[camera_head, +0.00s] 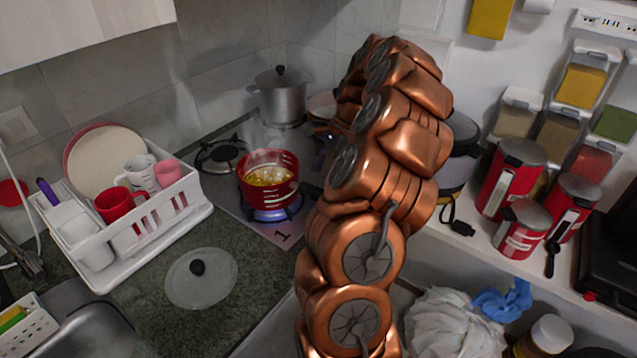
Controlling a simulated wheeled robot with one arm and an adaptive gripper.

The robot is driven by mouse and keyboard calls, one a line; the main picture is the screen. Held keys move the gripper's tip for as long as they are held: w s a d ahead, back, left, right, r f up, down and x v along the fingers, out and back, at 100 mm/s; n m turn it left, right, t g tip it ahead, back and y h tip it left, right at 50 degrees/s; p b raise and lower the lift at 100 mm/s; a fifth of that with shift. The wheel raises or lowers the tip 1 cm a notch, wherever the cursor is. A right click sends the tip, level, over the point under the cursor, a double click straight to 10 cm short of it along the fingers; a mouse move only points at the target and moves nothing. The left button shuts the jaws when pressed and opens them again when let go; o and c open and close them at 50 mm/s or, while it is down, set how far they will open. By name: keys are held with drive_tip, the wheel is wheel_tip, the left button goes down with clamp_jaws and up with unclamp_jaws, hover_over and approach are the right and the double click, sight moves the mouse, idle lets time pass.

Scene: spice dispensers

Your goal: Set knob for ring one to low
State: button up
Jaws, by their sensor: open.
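Ring one (276,215) of the stove burns with a blue flame under a red pot (254,190). The pot holds a steaming yellow liquid, and its dark handle points right toward my arm. A printed "1" (282,237) marks the stove's front corner. I cannot see the knob for ring one; my copper arm covers the stove's right side. My gripper is not visible, so I cannot see where it is relative to the knob.
A grey pot (281,98) stands at the back of the stove. A dish rack (145,240) and a glass lid (201,278) are on the left counter. Red canisters (511,178) stand on the right shelf.

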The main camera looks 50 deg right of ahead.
drive_tip(key=shift+p+x, duration=0.5)
drive_tip(key=shift+x, duration=1.55)
drive_tip(key=c, duration=1.1)
